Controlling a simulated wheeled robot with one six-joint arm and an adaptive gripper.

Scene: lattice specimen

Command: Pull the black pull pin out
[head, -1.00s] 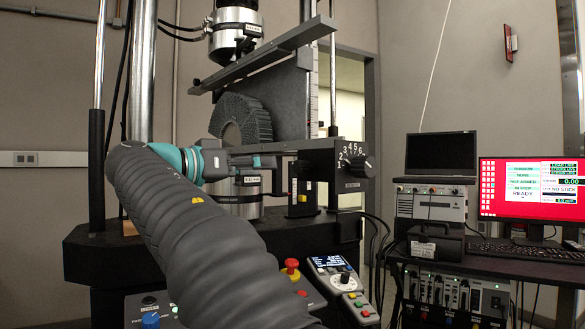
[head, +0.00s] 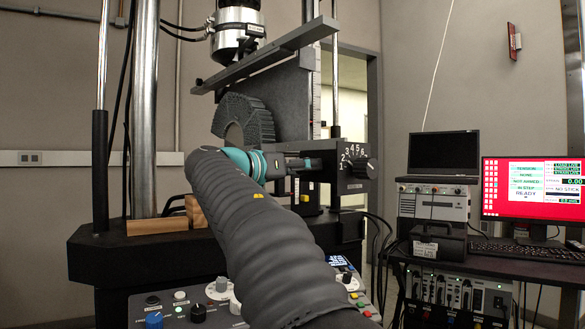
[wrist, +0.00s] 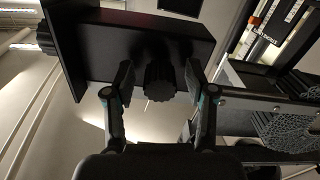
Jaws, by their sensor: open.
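A black ribbed knob (wrist: 160,80), which looks like the head of the black pull pin, sticks out from a black block (wrist: 140,45) in the wrist view. My gripper (wrist: 160,84) is open, with one finger on each side of the knob. Gaps show between the fingers and the knob. In the head view my gripper (head: 305,163) reaches toward the black block (head: 352,165) with the numbered dial. The pull pin cannot be made out there. Any shaft behind the knob is hidden.
A dial knob (head: 366,167) sits on the block's numbered face. A grey lattice specimen (head: 246,122) stands behind my arm. Wooden blocks (head: 194,210) lie on the machine bed at left. A control panel (head: 190,305) is below my arm, and a red monitor (head: 533,187) stands at right.

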